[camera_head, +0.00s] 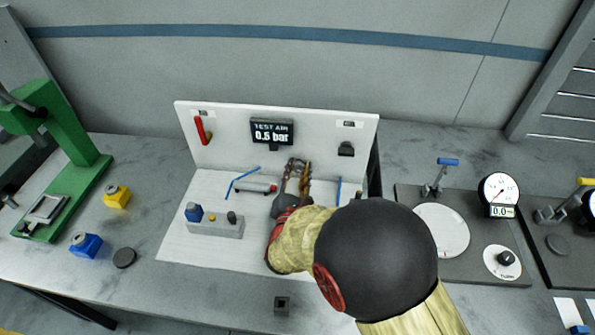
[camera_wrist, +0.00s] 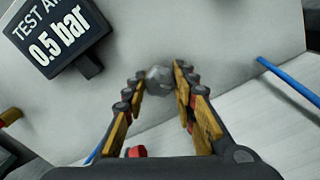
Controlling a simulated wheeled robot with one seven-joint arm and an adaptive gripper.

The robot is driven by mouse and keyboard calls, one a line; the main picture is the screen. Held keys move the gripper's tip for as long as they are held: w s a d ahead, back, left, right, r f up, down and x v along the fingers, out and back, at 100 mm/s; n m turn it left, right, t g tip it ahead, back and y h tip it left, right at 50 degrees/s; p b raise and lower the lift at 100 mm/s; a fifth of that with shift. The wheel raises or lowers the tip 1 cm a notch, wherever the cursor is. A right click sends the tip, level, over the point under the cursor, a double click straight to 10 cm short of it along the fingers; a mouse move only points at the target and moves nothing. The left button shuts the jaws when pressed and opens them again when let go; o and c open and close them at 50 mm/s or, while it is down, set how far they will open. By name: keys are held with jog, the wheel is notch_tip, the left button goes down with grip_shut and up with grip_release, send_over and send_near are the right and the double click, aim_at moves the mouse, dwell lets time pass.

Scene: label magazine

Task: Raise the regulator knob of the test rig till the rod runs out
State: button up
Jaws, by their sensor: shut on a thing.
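My gripper (camera_head: 298,178) reaches over the white test rig (camera_head: 190,247) in front of its upright back panel. In the wrist view its fingers (camera_wrist: 167,84) are closed on a small grey rounded knob (camera_wrist: 157,76), which I take for the regulator knob. In the head view the knob is hidden by the fingers. The dark display (camera_head: 271,132) on the panel reads "TEST AIR 0.5 bar"; it also shows in the wrist view (camera_wrist: 57,42). A grey cylinder (camera_head: 254,187) with a red end lies left of my gripper. I cannot make out how far its rod stands out.
A grey block (camera_head: 216,226) with blue, yellow and black tops stands at the rig's front left. A red lever (camera_head: 202,131) hangs on the panel. Blue tubes (camera_head: 338,190) run beside my gripper. A green press (camera_head: 62,160) is far left; a gauge station (camera_head: 462,232) is right.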

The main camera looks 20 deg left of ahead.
jog(key=o, duration=1.2)
jog(key=shift+c, duration=0.2)
jog(key=n+p, duration=0.2)
jog(key=n, duration=0.1)
jog(key=shift+r+p, duration=0.15)
jog(key=shift+p, duration=0.2)
jog(key=v, duration=0.7)
jog(key=shift+a, duration=0.15)
notch_tip(320, 180, up, 9)
jog(key=p, duration=0.7)
jog(key=w+d+m+g+h+b, duration=0.1)
jog(key=d+m+h, duration=0.5)
jog(key=d, duration=0.8)
jog(key=w+d+m+g+h+b, duration=0.2)
jog(key=d+m+g+h, duration=0.2)
jog(key=d, duration=1)
jog(key=shift+d+r+m+h, duration=0.3)
jog(key=shift+m+h, duration=0.7)
jog(key=shift+m, duration=1.3)
